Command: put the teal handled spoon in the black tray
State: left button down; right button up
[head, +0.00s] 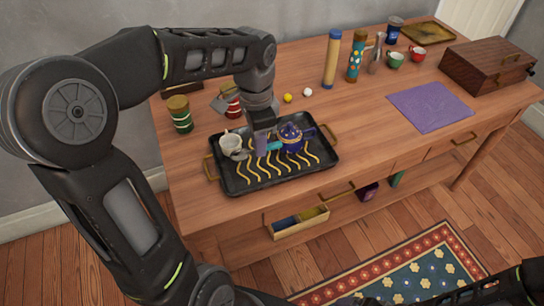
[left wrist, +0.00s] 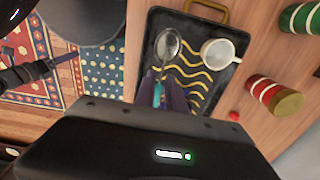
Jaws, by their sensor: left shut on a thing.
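The black tray (head: 226,182), with yellow wavy lines and brass handles, lies at the table's front left. It also shows in the left wrist view (left wrist: 228,88). Whether the spoon touches the tray is unclear. My right gripper (left wrist: 62,60) shows small at the left wrist view's edge; its jaws are unclear.
A purple cloth (head: 430,107) and wooden box (head: 487,66) are at right.

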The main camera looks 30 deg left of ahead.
pick_arm(q)
send_over(261, 177)
jog(key=shift+f, duration=3.1)
jog(key=shift+f+b, duration=0.35)
jog(key=shift+f, duration=1.5)
jog(key=shift+f, duration=0.1)
jog(key=c, duration=1.4)
grip_release()
notch_tip(261, 177, up, 12)
jog(key=shift+a+r+p, duration=0.1)
jog(key=shift+r+p, duration=0.05)
jog(key=shift+p, duration=0.4)
